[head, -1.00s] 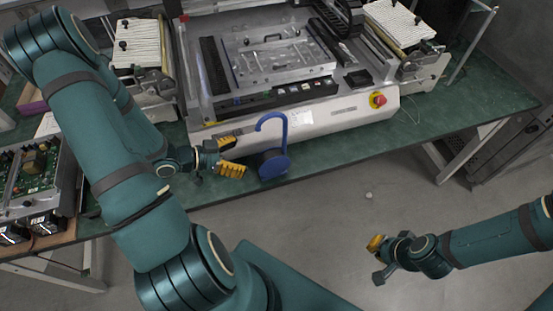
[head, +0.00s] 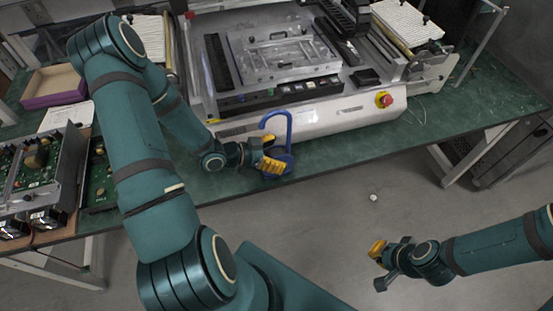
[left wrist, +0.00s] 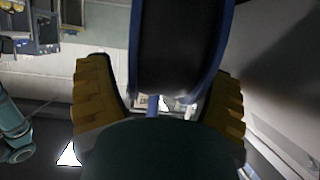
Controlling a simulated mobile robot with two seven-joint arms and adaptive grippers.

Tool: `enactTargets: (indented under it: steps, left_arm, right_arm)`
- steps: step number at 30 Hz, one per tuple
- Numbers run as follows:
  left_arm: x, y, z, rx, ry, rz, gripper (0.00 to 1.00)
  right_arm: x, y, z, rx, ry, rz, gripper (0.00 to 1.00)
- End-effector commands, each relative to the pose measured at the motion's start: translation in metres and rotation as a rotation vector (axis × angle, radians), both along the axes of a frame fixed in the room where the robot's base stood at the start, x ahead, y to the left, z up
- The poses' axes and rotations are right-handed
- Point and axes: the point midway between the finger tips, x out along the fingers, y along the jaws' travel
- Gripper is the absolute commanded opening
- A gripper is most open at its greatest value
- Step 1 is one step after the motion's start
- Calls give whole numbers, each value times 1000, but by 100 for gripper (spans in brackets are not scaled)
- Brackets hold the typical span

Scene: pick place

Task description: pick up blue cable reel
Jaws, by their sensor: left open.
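The blue cable reel (head: 287,164) stands on the green bench near its front edge, with its hooked blue handle rising above it. My left gripper (head: 270,156) is at the reel's left side with its yellow fingers open. In the left wrist view the reel's blue rim (left wrist: 222,40) and dark core lie between the two yellow fingers of the left gripper (left wrist: 158,105), one on either side. I cannot tell whether the fingers touch it. My right gripper (head: 378,264) hangs over the floor, away from the bench; its jaw opening is unclear.
A large white machine (head: 330,113) with a red stop button (head: 385,100) stands just behind the reel. Circuit boards (head: 40,165) and a purple-edged tray (head: 55,88) are on the left. The green bench (head: 400,135) is clear to the reel's right.

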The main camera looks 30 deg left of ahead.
Motion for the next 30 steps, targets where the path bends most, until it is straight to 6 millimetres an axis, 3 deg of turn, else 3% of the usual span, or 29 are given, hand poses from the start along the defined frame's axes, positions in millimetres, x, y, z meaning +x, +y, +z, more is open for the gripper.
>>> enactTargets:
  steps: [5,9,11,12,23,30]
  left_arm:
    - [0,0,0,0,0,0,77]
    - [0,0,0,0,0,0,28]
    - [0,0,0,0,0,0,7]
    - [0,0,0,0,0,0,1]
    - [0,0,3,-1,-2,-1,0]
    - [0,0,36,3,-5,-2,0]
  right_arm:
    - [0,0,0,0,0,0,0]
    - [0,0,0,0,0,0,0]
    - [0,0,0,0,0,0,0]
    - [0,0,0,0,0,0,0]
    - [0,0,1,0,-1,0,0]
    - [2,0,9,-1,-5,-4,0]
